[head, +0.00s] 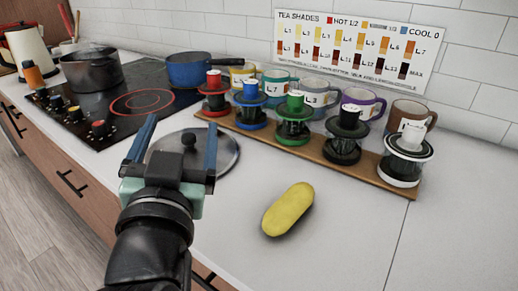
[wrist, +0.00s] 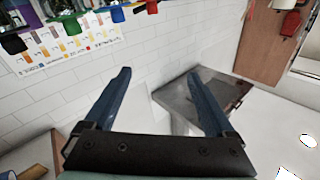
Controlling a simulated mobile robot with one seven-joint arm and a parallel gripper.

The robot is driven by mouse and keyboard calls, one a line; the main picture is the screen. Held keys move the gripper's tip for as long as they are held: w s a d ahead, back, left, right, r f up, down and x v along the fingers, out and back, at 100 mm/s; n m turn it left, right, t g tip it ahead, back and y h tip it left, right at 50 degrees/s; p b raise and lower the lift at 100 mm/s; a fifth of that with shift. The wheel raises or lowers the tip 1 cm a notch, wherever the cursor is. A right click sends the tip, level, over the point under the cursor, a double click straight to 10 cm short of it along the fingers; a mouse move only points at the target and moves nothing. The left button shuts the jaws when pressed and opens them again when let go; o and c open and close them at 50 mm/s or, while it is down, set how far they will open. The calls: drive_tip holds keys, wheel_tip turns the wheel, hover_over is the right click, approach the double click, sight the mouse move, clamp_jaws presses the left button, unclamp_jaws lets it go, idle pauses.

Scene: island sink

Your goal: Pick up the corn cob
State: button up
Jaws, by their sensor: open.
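The corn cob (head: 288,209) is a plain yellow, rounded oblong lying on the white counter in the head view, tilted diagonally. My gripper (head: 182,122) is to its left, raised in front of the pot lid, with its two blue fingers spread apart and nothing between them. The gripper and the cob are well apart. In the wrist view my gripper (wrist: 160,98) is also open and empty, with the wall and a dark panel behind it. I cannot make out the cob in the wrist view.
A wooden board (head: 350,174) with several cups and coloured jars runs behind the cob. A glass lid (head: 222,160) lies behind my gripper. The black cooktop (head: 145,80) bears a dark pot (head: 92,72) and a blue pan (head: 190,72). The counter right of the cob is clear.

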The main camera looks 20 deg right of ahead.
sight(291, 204)
drive_tip(key=f+m+g+h+p, duration=0.1)
drive_tip(key=f+g+p, duration=0.1)
drive_tip(key=p, duration=0.1)
drive_tip(key=s+d+f+m+g+h+p, duration=0.1)
drive_tip(key=g+p, duration=0.1)
drive_tip(key=p, duration=0.2)
drive_tip(key=s+f+m+g+h+p, duration=0.1)
drive_tip(key=f+g+p, duration=0.1)
drive_tip(key=p, duration=0.1)
drive_tip(key=shift+s+d+f, duration=0.2)
drive_tip(key=shift+d+f, duration=0.15)
drive_tip(key=shift+d, duration=0.05)
drive_tip(key=s+d+m+g+h+p, duration=0.1)
drive_tip(key=s+p, duration=0.2)
drive_tip(key=s+d+f+m+g+h+p, duration=0.1)
drive_tip(key=s+g+p, duration=0.1)
drive_tip(key=s+p, duration=0.1)
drive_tip(key=s+m+g+h+p, duration=0.1)
drive_tip(key=s+g+p, duration=0.1)
drive_tip(key=s+p, duration=0.1)
drive_tip(key=shift+s+d+f+h+p, duration=0.3)
drive_tip(key=shift+d+f+h+p, duration=0.1)
drive_tip(key=shift+p, duration=0.2)
drive_tip(key=shift+s+d+f, duration=0.1)
drive_tip(key=shift+s+d, duration=0.05)
drive_tip(key=p+x, duration=0.2)
drive_tip(key=x, duration=1.1)
drive_tip(key=shift+p, duration=0.3)
clamp_jaws()
